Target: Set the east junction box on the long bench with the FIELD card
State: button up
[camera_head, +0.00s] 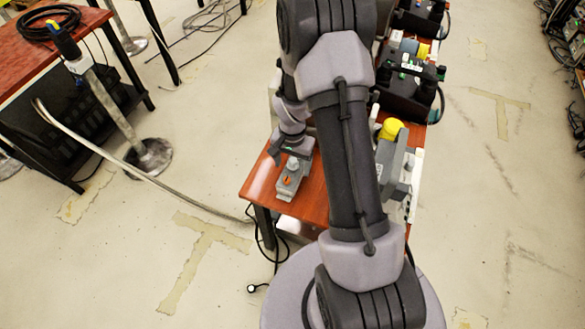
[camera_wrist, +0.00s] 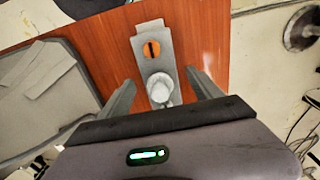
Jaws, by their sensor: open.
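A small grey box (camera_head: 290,182) with an orange disc lies on the near end of a reddish wooden bench (camera_head: 258,178). In the wrist view the same box (camera_wrist: 151,38) shows its orange disc with a dark slot and a pale round knob. My gripper (camera_wrist: 163,92) is open, with one finger on each side of the box's knob end. I cannot tell whether the fingers touch it. In the head view my gripper (camera_head: 290,150) is just behind the box, partly hidden by my arm. No name on the box and no FIELD card can be read.
A larger grey unit with a yellow dome (camera_head: 391,129) stands on the bench's right side, partly behind my arm. Black equipment (camera_head: 408,95) fills the bench further back. A red-topped table (camera_head: 30,50) and a post on a round base (camera_head: 148,158) stand left. Cables cross the floor.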

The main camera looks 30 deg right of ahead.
notch_tip(320, 180, up, 8)
jog(key=shift+f+p, duration=0.2)
jog(key=shift+p, duration=0.8)
jog(key=s+a+r+n+t, duration=0.15)
jog(key=a+r, duration=0.25)
jog(key=r, duration=0.6)
jog(key=s+a+r+n+t, duration=0.1)
jog(key=s+a+r+t, duration=0.3)
jog(key=r, duration=0.7)
jog(key=s+a+r+n+y, duration=0.1)
jog(key=s+a+r, duration=0.2)
jog(key=s, duration=0.3)
jog(key=s+a+r+n+y, duration=0.1)
jog(key=s+a+r+n, duration=0.1)
jog(key=s+a+r, duration=0.2)
jog(key=shift+s+a+r, duration=0.25)
jog(key=shift+s+a, duration=0.4)
jog(key=shift+s, duration=0.25)
jog(key=shift+n, duration=0.25)
